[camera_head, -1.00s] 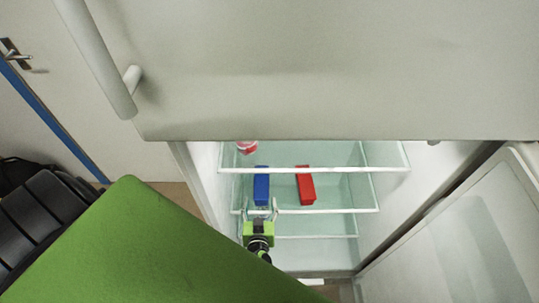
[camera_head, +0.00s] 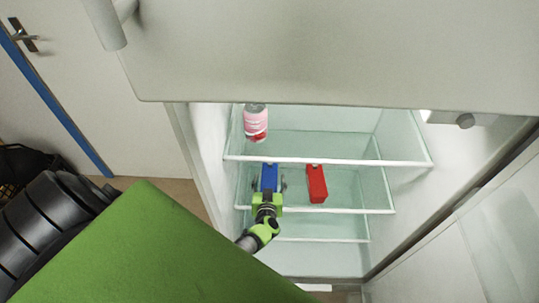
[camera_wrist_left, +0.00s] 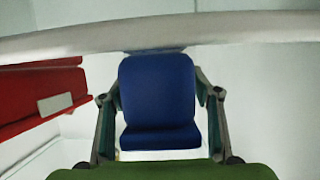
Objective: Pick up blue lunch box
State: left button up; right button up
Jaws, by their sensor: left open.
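The blue lunch box (camera_head: 269,176) stands on a glass shelf inside the open fridge, left of a red box. My left gripper (camera_head: 269,187) reaches into the fridge at the box's near end, and its body hides part of the box. In the left wrist view the blue lunch box (camera_wrist_left: 158,100) fills the middle, between the two open fingers (camera_wrist_left: 160,104), one on each side. Small gaps appear between the fingers and the box. My right gripper is not in view.
The red box (camera_head: 316,183) stands close on the right; it also shows in the left wrist view (camera_wrist_left: 40,98). A shelf edge (camera_head: 330,162) runs just above the boxes. A pink-and-white bottle (camera_head: 256,121) is on the upper shelf. The fridge door (camera_head: 470,230) stands open at right.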

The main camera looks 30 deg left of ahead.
pick_arm(q)
jog(key=shift+w+a+f, duration=0.2)
jog(key=shift+w+f, duration=0.1)
jog(key=shift+w+r, duration=0.1)
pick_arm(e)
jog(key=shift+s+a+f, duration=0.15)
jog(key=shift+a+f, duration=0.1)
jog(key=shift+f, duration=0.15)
pick_arm(q)
jog(key=c, duration=1.6)
jog(key=shift+o, duration=0.2)
jog(key=shift+r, duration=0.1)
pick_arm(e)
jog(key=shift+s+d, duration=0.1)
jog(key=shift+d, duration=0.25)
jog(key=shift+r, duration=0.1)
